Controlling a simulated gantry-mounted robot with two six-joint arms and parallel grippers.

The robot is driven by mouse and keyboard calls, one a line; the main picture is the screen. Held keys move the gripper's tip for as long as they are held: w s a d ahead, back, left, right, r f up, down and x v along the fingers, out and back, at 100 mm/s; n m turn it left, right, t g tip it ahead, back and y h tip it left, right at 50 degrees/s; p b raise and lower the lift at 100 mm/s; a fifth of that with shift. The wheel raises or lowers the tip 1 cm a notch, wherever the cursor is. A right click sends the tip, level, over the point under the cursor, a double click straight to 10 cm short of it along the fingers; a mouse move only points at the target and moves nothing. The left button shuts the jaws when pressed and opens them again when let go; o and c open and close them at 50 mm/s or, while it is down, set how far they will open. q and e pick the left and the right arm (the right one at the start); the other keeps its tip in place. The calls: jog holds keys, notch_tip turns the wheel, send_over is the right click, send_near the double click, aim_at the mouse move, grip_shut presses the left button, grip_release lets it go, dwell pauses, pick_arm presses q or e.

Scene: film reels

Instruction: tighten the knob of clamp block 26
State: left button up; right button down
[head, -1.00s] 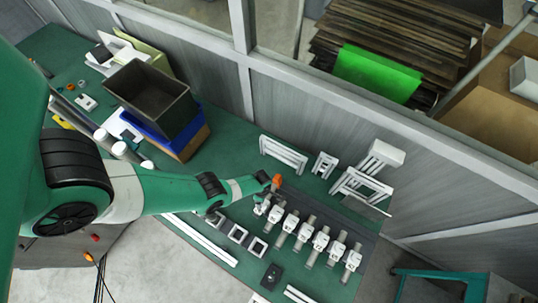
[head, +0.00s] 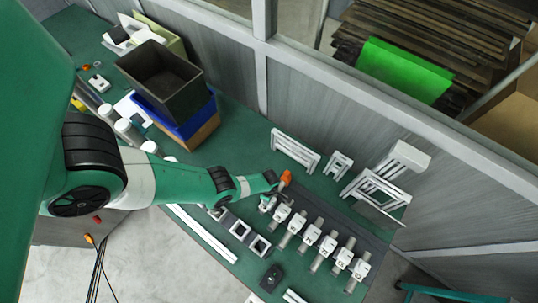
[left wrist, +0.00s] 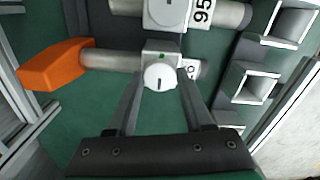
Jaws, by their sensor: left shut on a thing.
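My left gripper (head: 268,200) is at the leftmost clamp block of a row of grey and white clamp blocks (head: 328,243). In the left wrist view my left gripper (left wrist: 161,84) is shut on a round white knob (left wrist: 159,77) with a dark line mark. The knob sits on a white block (left wrist: 161,48) with a small green mark, on a grey rod (left wrist: 105,60). The rod ends in an orange piece (left wrist: 52,66), which also shows in the head view (head: 286,178). My right gripper is not in view.
A neighbouring block (left wrist: 166,12) with a large number label stands close beside the held one. Square open frames (head: 240,230) lie in front of the row. White racks (head: 296,152) stand behind it. A dark bin (head: 160,78) is at the back left.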

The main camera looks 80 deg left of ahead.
pick_arm(q)
grip_shut()
